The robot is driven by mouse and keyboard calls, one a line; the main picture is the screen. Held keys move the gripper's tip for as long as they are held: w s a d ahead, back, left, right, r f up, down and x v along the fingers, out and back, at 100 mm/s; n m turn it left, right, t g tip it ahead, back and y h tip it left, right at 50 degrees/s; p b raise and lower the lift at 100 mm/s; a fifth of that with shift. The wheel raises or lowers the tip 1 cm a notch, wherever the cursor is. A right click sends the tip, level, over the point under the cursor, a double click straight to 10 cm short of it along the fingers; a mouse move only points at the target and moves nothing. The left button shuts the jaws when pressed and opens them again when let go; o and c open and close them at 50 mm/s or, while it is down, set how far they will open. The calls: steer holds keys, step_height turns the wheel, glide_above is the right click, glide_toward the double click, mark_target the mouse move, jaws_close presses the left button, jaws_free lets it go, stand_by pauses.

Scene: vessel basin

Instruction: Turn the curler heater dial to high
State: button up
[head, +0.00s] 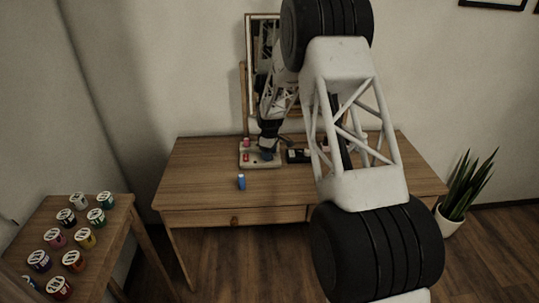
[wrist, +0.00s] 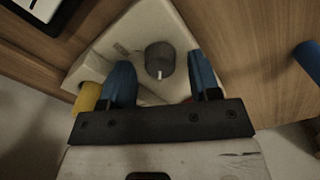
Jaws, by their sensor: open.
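The curler heater is a cream base (wrist: 185,45) with a dark grey round dial (wrist: 160,58) on its top. A pale mark on the dial points to the bottom of the wrist view. My gripper (wrist: 159,61) is open, with one blue finger on each side of the dial and a visible gap to both. I cannot tell how far above the base the fingertips are. In the head view the heater (head: 246,163) sits on the wooden table, with my gripper (head: 267,153) over it; the dial is not discernible there.
A yellow curler (wrist: 88,97) and a partly hidden red piece show beside my fingers. A blue curler (head: 241,182) stands on the table in front of the heater. A black-and-white item (head: 297,156) lies right of it, and a mirror (head: 262,60) stands behind.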

steer(key=shift+f, duration=0.3)
steer(key=c, duration=0.9)
steer(key=shift+c, duration=0.2)
